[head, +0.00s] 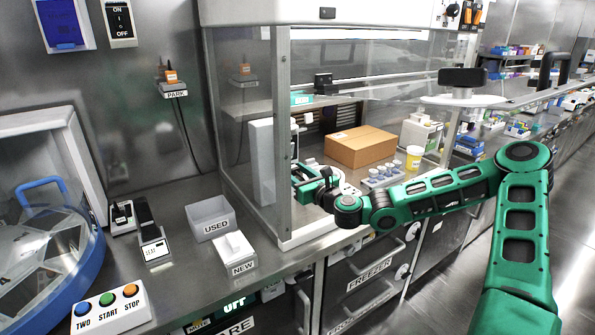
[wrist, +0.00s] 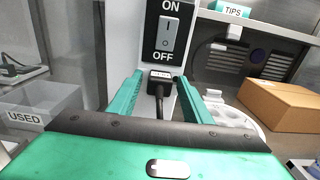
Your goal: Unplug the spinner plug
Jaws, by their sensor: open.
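In the wrist view a black plug (wrist: 160,77) with a small white label sits low on the front of a white upright panel (wrist: 127,48), below an ON/OFF rocker switch (wrist: 167,34). The label is too small to read. A black cable (wrist: 160,104) hangs down from the plug. My gripper (wrist: 158,88) is open, with one green finger on each side of the plug; I cannot tell whether either finger touches it. In the head view my gripper (head: 301,175) reaches inside the glass-fronted hood beside the white panel (head: 262,160); the plug is hidden there.
A cardboard box (head: 359,147), small capped vials (head: 385,172) and a yellow cup (head: 413,158) stand right of my gripper. The hood's metal post (head: 283,130) is close on the left. A PARK bracket (head: 173,87) with an orange-topped plug is on the left wall.

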